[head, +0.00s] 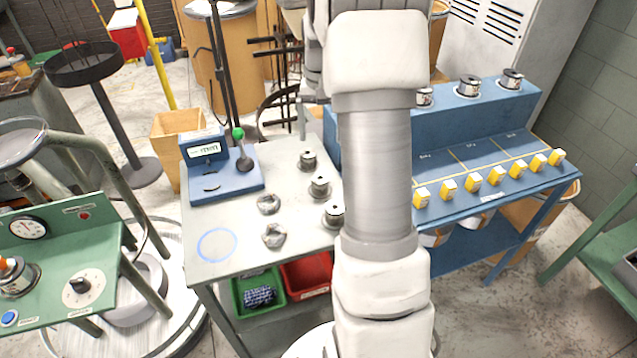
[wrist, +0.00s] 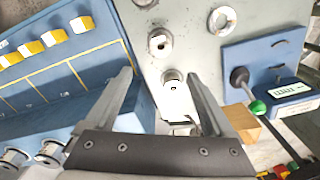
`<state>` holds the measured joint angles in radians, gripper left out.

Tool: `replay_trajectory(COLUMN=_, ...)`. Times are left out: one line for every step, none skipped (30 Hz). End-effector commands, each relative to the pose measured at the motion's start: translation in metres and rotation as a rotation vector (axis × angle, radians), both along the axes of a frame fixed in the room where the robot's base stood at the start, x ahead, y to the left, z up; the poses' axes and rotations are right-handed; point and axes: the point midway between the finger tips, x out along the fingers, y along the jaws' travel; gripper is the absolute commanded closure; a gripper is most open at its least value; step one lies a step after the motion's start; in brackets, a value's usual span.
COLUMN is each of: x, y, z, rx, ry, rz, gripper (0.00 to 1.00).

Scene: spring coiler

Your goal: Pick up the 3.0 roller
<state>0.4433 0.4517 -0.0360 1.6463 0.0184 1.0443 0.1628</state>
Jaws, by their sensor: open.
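Three metal rollers stand in a row on the grey table (head: 225,262): a back one (head: 308,160), a middle one (head: 320,186) and a front one (head: 334,213). I cannot read their sizes, so I cannot tell which is the 3.0 roller. My gripper (wrist: 161,73) is open and empty in the wrist view. The back roller (wrist: 172,78) shows between its fingertips in that picture, apparently beyond them; the middle roller (wrist: 160,42) shows farther up. In the head view my arm hides the gripper.
A blue gauge block (head: 222,180) with a green-knobbed lever stands at the table's back. A blue stepped rack (head: 450,130) with spools and yellow-white blocks adjoins on the right. Red and green bins (head: 308,275) sit below.

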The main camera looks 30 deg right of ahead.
Motion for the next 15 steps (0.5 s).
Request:
replay_trajectory(x=-0.001, y=0.0, z=-0.014, rx=0.002, ry=0.005, rz=0.0, gripper=0.12)
replay_trajectory(x=-0.001, y=0.001, z=-0.021, rx=0.003, ry=0.005, rz=0.0, gripper=0.12)
replay_trajectory(x=-0.001, y=0.0, z=-0.03, rx=0.002, ry=0.005, rz=0.0, gripper=0.12)
replay_trajectory(x=-0.001, y=0.001, z=-0.036, rx=0.002, ry=0.005, rz=0.0, gripper=0.12)
replay_trajectory(x=-0.001, y=0.001, z=-0.043, rx=0.002, ry=0.005, rz=0.0, gripper=0.12)
replay_trajectory(x=-0.001, y=0.001, z=-0.052, rx=0.002, ry=0.004, rz=0.0, gripper=0.12)
replay_trajectory(x=-0.001, y=0.001, z=-0.058, rx=0.002, ry=0.004, rz=0.001, gripper=0.12)
replay_trajectory(x=-0.001, y=0.001, z=-0.063, rx=0.002, ry=0.004, rz=0.001, gripper=0.12)
replay_trajectory(x=-0.001, y=0.001, z=-0.07, rx=0.002, ry=0.004, rz=0.001, gripper=0.12)
replay_trajectory(x=-0.001, y=0.001, z=-0.075, rx=0.002, ry=0.004, rz=0.002, gripper=0.12)
replay_trajectory(x=-0.001, y=0.001, z=-0.079, rx=0.0, ry=0.002, rz=0.002, gripper=0.12)
replay_trajectory(x=-0.001, y=0.001, z=-0.083, rx=0.0, ry=0.002, rz=0.002, gripper=0.12)
replay_trajectory(x=-0.001, y=0.001, z=-0.086, rx=0.0, ry=0.002, rz=0.002, gripper=0.12)
replay_trajectory(x=-0.001, y=0.001, z=-0.088, rx=0.0, ry=0.001, rz=0.002, gripper=0.12)
replay_trajectory(x=-0.001, y=0.001, z=-0.09, rx=0.0, ry=0.0, rz=0.002, gripper=0.12)
